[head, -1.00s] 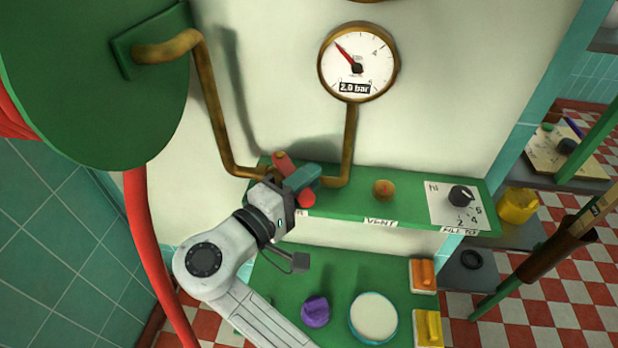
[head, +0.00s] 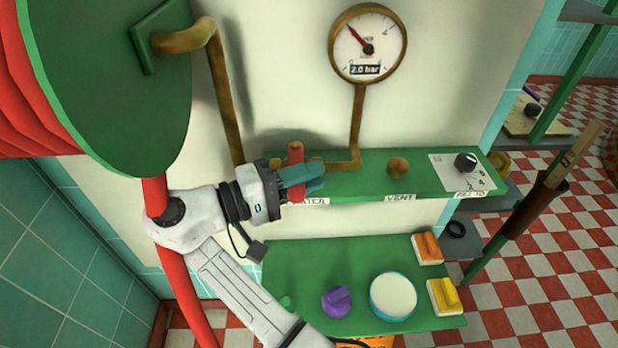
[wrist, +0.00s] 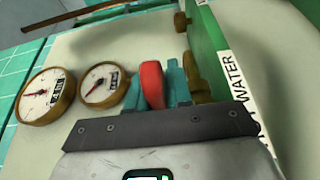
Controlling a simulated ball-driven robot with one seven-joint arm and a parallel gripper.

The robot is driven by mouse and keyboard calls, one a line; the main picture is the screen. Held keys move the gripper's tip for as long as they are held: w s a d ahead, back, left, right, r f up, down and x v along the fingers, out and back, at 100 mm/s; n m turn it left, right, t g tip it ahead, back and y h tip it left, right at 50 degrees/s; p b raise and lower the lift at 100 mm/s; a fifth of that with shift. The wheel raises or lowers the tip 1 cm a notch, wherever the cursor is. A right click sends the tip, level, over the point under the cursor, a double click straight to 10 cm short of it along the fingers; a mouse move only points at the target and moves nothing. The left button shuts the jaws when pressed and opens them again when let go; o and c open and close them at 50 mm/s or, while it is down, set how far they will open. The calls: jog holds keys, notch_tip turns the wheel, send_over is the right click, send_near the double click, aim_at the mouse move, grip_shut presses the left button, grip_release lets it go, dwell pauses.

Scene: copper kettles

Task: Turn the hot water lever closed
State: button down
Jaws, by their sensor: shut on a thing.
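The red hot water lever (head: 296,153) stands upright in the head view, across the brass pipe on the green shelf. My gripper (head: 302,180) comes in from the left, its teal fingers shut on the lever. In the wrist view the lever's rounded red end (wrist: 152,82) sits between the two teal fingers. The lever's lower part is partly hidden by the fingers. The label below is partly covered in the head view; the wrist view shows "WATER" on it (wrist: 238,82).
A brass pressure gauge (head: 367,44) reads 2.0 bar above the shelf. A brass vent knob (head: 398,166) and a black dial (head: 465,162) sit to the right. A lower green shelf holds a purple knob (head: 336,300) and a round white-topped tin (head: 393,295).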

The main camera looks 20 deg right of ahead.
dwell(0.4)
jog(key=c, duration=1.1)
grip_release()
jog(key=shift+a, duration=0.2)
jog(key=a+b, duration=0.3)
jog(key=a, duration=0.7)
jog(key=shift+s+a, duration=0.1)
jog(key=shift+a, duration=0.15)
